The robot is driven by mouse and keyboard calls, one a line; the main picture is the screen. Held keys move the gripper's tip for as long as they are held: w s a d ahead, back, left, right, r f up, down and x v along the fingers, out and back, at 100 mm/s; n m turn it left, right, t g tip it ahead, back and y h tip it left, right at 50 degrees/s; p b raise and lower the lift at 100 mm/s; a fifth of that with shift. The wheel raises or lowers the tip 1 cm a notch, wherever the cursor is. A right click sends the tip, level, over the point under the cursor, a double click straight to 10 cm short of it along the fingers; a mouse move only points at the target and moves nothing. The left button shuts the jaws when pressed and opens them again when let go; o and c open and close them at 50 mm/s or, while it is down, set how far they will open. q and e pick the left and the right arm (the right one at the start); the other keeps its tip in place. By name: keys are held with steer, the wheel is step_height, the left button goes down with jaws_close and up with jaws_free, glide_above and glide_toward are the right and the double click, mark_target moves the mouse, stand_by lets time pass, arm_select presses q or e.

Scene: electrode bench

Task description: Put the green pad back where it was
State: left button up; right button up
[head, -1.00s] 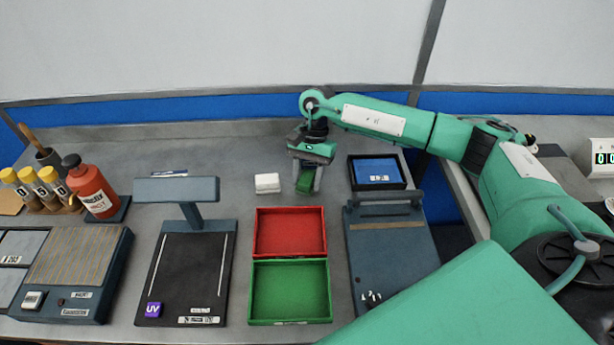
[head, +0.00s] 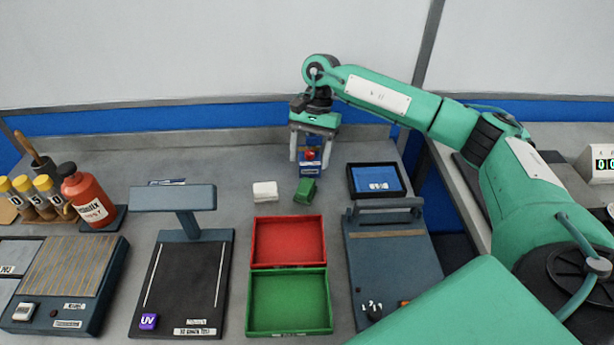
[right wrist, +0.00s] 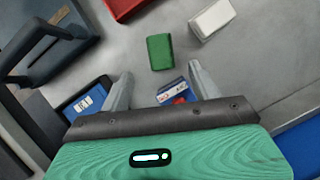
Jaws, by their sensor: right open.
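The green pad (head: 306,191) lies on the bare bench just right of a white pad (head: 265,191), behind the red tray. It also shows in the right wrist view (right wrist: 160,52), apart from the fingers. My right gripper (head: 310,161) is open, behind and above the green pad, with nothing held. In the right wrist view its two fingers (right wrist: 160,72) are spread wide. A small blue item with a red top (head: 310,155) shows between and beyond the fingers. My left gripper is not in view.
The red tray (head: 290,219) and the green tray (head: 250,300) are empty. A blue pad in a black tray (head: 377,179) stands to the right, behind a dark hinged device (head: 390,250). A UV lamp stand (head: 172,197) is on the left.

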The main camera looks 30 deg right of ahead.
steer(key=v, duration=0.3)
steer(key=shift+r, duration=0.3)
stand_by(0.3)
